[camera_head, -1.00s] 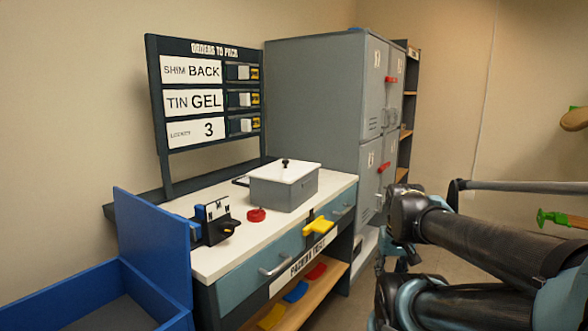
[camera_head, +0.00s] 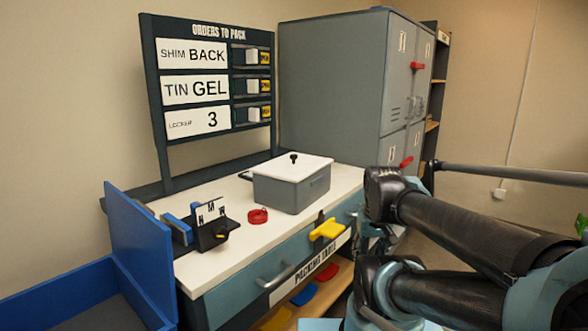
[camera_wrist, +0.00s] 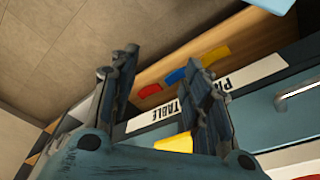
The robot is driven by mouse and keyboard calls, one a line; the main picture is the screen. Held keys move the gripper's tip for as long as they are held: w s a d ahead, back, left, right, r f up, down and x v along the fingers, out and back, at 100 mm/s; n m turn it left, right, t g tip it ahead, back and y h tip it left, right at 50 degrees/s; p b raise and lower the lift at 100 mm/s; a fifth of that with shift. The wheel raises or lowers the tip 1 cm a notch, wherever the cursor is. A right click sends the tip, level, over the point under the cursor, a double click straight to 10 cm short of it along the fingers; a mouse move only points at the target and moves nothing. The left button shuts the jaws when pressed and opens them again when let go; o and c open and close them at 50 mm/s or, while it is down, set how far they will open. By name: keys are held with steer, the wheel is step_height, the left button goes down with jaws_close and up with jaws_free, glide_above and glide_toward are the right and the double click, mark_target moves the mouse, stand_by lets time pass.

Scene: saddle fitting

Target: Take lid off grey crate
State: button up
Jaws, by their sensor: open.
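The grey crate (camera_head: 296,191) stands on the back part of the white packing table. Its white lid (camera_head: 292,168) sits on top, with a small black knob (camera_head: 293,157) in the middle. My gripper (camera_wrist: 160,82) is open in the wrist view, with nothing between its fingers. Its fingers are over the front of the packing table, near the table label. In the head view my arm reaches in from the right, and the gripper cannot be made out clearly there. The crate is not in the wrist view.
A red ring (camera_head: 257,216) and a black stand with letter cards (camera_head: 213,223) are left of the crate. A yellow piece (camera_head: 326,229) is at the table's front edge. The order board (camera_head: 208,85) and grey lockers (camera_head: 333,85) stand behind. A blue bin (camera_head: 142,258) is at left.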

steer(key=w+a+r+n, duration=0.2)
steer(key=w+r, duration=0.2)
steer(key=r, duration=0.2)
steer(key=w+a+r+n, duration=0.1)
steer(key=w+r+n, duration=0.25)
steer(key=r, duration=0.25)
step_height(320, 180, up, 25)
steer(key=n+g, duration=0.2)
steer(key=n, duration=1.3)
glide_above(294, 156)
steer(key=w, duration=0.2)
step_height(294, 156, down, 11)
steer(key=shift+s+a+f, duration=0.1)
steer(key=shift+a+f, duration=0.05)
steer(key=shift+f, duration=0.05)
steer(key=shift+s+f, duration=0.2)
steer(key=shift+f, duration=2.8)
steer(key=shift+c, duration=0.6)
jaws_close()
